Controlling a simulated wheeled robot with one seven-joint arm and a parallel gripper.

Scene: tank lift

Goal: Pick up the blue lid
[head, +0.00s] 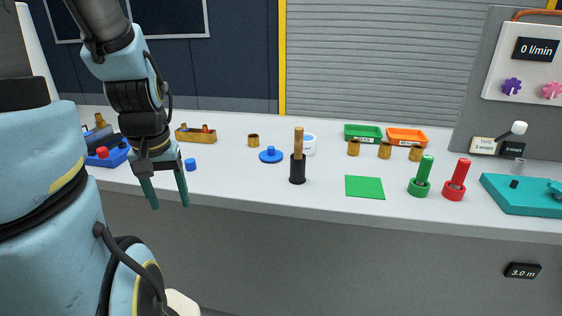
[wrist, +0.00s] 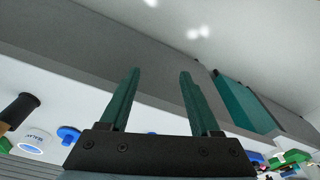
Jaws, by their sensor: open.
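The blue lid (head: 270,155) is a flat round disc with a small knob on top. It lies on the white bench in the middle left of the head view, and a blue disc that looks like it shows at the lower left of the wrist view (wrist: 68,134). My gripper (head: 170,206) hangs at the front edge of the bench, to the left of the lid and apart from it. Its two green fingers are spread with nothing between them, as the wrist view also shows (wrist: 160,72).
A white tub (head: 308,143) stands just right of the lid, behind a black holder (head: 298,170) with a wooden handle. A small blue cylinder (head: 190,164) stands beside my gripper. A brass cup (head: 253,140) is behind the lid. The bench in front of the lid is clear.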

